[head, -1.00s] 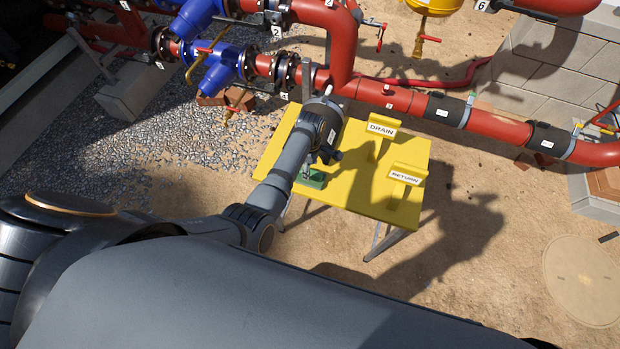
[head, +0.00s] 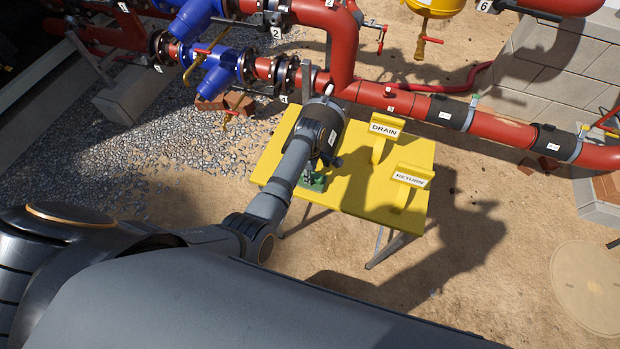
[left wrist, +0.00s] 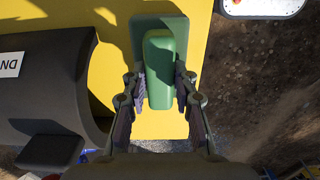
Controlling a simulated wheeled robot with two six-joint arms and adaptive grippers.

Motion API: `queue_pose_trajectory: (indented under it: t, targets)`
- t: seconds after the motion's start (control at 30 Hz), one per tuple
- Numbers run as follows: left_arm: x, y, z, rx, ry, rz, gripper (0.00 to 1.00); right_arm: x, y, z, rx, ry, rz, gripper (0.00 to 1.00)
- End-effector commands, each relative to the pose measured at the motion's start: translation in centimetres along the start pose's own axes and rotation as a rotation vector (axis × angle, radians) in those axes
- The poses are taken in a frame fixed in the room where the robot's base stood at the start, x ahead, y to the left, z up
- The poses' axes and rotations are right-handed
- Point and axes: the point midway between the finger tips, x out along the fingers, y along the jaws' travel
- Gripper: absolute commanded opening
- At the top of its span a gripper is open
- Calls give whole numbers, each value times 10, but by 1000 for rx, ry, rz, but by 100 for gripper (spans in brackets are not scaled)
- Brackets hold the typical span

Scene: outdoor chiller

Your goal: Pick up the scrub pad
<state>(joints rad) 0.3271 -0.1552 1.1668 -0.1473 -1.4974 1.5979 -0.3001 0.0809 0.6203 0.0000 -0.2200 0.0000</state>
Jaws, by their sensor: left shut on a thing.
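The green scrub pad (left wrist: 160,70) shows in the left wrist view as a raised green block on a wider, darker green base. My left gripper (left wrist: 161,82) has a finger on each side of the raised block and is shut on it. In the head view the pad (head: 315,183) is small, at the near left part of the yellow table (head: 345,195), partly hidden by my left gripper (head: 313,172). I cannot tell whether its underside touches the table. My right gripper is in neither view.
Yellow stands marked DRAIN (head: 380,148) and RETURN (head: 404,192) are on the table's right part. A black curved shell with a white label (left wrist: 45,85) lies beside the gripper. Red pipes (head: 390,100) run behind the table. Sand lies open to the right.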

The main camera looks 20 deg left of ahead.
Motion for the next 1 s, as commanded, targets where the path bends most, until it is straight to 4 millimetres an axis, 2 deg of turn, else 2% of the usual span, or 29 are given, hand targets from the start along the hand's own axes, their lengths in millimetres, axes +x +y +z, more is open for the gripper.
queue_pose_trajectory:
  t: [0.17,0.27,0.5,0.6,0.73,1.0]
  targets:
    - [-3,0,0,0,-1,-1,0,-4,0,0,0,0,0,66]
    - [-18,0,0,0,0,0,0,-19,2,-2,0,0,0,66]
    - [-65,0,0,0,0,-1,0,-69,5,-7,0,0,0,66]
    - [-82,1,0,0,0,2,0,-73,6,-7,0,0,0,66]
    - [-94,1,1,0,-1,1,0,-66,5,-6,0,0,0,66]
    - [-100,0,0,0,0,-1,0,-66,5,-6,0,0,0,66]
